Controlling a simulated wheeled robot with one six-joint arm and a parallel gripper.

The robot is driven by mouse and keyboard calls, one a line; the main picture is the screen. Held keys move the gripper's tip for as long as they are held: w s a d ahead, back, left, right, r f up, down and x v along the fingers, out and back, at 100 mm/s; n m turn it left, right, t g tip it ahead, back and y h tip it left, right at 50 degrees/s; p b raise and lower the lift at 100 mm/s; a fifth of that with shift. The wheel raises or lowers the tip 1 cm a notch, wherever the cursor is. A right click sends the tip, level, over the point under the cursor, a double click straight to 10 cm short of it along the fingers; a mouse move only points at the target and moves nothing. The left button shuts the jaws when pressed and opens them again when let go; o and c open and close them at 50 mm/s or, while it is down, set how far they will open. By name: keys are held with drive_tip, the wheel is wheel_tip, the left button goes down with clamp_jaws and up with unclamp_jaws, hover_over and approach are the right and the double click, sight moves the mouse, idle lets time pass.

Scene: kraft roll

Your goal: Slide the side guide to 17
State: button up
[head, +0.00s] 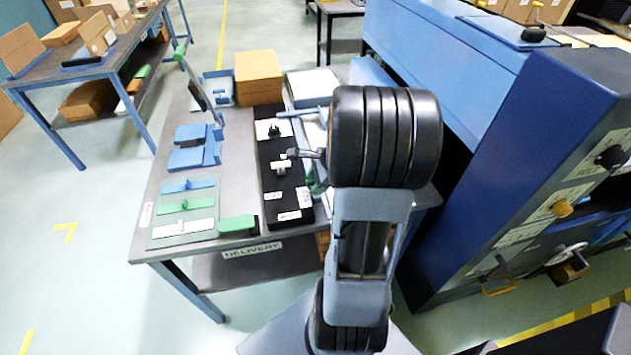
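A long black panel (268,205) lies on the delivery table, with white labels and a dark knob (274,130) near its far end. A small pale cross-shaped piece (281,168) sits midway along the panel; it may be the side guide, but its marking is too small to read. My gripper (294,153) shows partly, poking out left of my large black arm joint, just beyond the pale piece and over the panel. I cannot tell whether it touches anything or whether its fingers are apart. No scale reading of 17 is legible.
The delivery table (171,184) also holds blue blocks (187,159), a green block (238,225), flat coloured pieces, and a cardboard box (258,77). A large blue machine (555,120) stands close on the right. Open floor lies to the left.

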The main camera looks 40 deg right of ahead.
clamp_jaws()
drive_tip(key=shift+s+a, duration=0.35)
drive_tip(key=shift+s, duration=0.35)
drive_tip(key=shift+o, duration=0.4)
unclamp_jaws()
drive_tip(key=shift+r, duration=0.1)
drive_tip(key=p+v, duration=0.2)
drive_tip(key=v, duration=1.1)
drive_tip(key=shift+s+r, duration=0.15)
drive_tip(key=shift+r, duration=0.15)
drive_tip(key=shift+d, duration=0.1)
